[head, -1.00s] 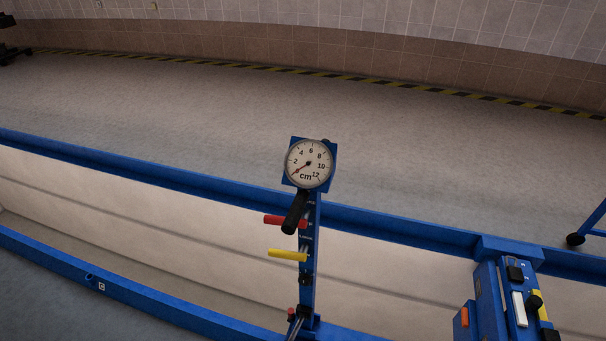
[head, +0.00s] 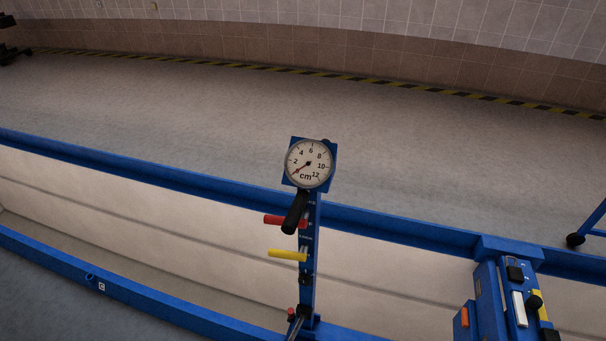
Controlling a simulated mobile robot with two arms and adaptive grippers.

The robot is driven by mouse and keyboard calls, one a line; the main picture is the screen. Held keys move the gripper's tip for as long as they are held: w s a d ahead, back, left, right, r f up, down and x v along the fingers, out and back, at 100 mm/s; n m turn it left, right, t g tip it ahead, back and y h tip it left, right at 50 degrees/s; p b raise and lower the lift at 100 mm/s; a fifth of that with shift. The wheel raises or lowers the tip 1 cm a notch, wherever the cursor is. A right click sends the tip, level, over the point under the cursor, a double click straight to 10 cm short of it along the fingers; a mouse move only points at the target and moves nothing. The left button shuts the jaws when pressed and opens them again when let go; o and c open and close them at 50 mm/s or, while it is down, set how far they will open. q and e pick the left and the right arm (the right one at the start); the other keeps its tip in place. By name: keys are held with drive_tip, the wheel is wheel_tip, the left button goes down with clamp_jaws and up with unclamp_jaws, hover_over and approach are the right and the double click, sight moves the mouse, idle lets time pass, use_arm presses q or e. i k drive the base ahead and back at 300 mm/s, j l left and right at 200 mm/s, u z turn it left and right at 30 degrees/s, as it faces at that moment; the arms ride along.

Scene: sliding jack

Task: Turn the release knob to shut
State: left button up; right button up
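A blue post stands at the centre with a round white gauge (head: 308,163) on top, marked in cm; its needle points to the low end. Below the gauge the post carries a black handle (head: 295,212), a red lever (head: 285,220) and a yellow lever (head: 287,255). A small red-topped knob (head: 291,313) sits near its foot. Neither of my grippers is in view.
Blue rails (head: 420,231) run across beside a pale-walled pit (head: 130,220). A blue frame with a black wheel (head: 575,240) stands at the right edge. Beyond the far rail the grey floor (head: 250,110) is clear up to a yellow-black strip and tiled wall.

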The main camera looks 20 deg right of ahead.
sight(305, 279)
drive_tip(key=k+l+z, duration=0.1)
drive_tip(key=l+z, duration=0.2)
drive_tip(key=k+l+z, duration=0.1)
drive_tip(key=l+z, duration=0.55)
drive_tip(key=k+l, duration=0.05)
drive_tip(key=l, duration=0.05)
